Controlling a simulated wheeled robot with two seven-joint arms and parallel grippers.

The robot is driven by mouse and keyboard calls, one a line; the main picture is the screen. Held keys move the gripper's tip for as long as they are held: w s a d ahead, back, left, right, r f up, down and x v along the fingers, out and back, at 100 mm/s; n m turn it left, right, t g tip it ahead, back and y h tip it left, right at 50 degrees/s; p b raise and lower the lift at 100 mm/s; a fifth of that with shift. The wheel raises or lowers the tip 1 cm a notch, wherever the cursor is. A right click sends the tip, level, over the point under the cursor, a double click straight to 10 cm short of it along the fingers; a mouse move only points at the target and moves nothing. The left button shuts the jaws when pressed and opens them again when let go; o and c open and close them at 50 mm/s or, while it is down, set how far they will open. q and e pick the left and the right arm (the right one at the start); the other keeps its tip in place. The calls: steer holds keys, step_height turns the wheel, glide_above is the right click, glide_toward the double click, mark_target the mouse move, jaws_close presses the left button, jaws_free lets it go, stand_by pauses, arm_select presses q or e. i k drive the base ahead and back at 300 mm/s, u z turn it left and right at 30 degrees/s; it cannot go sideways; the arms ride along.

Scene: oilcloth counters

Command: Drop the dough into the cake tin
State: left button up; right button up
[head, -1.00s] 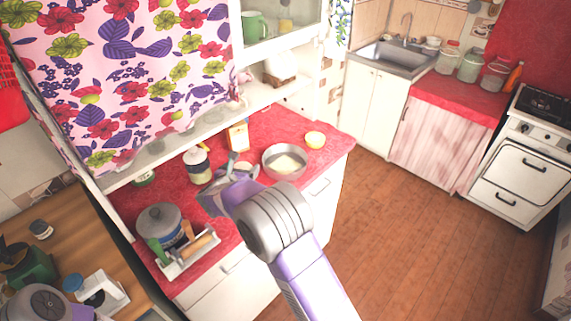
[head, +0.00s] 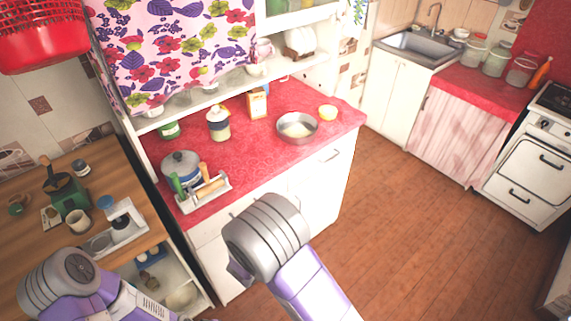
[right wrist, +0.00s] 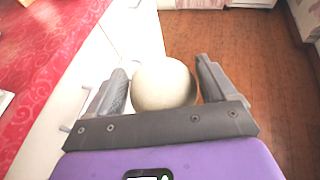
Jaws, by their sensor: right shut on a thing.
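The dough (right wrist: 163,90) is a smooth pale ball in the right wrist view. My right gripper (right wrist: 160,66) is shut on it, one finger on each side. The gripper is out in front of the red counter, with cabinet fronts and floor below. In the head view the dough and the right fingers are hidden behind my right arm. The cake tin (head: 297,137) is a round grey metal pan on the right part of the red counter. A pale patch shows inside; I cannot tell whether it is contents or the bottom. My left gripper is not in view; only its arm shows.
The counter's middle is clear. A wooden worktop (head: 100,185) is at left.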

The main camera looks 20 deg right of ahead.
mark_target(301, 131)
steer(key=z, duration=0.55)
steer(key=k, duration=1.25)
steer(key=z, duration=0.95)
steer(key=i, duration=0.9)
steer(key=u, duration=0.6)
steer(key=i, duration=0.85)
steer(key=u, duration=0.85)
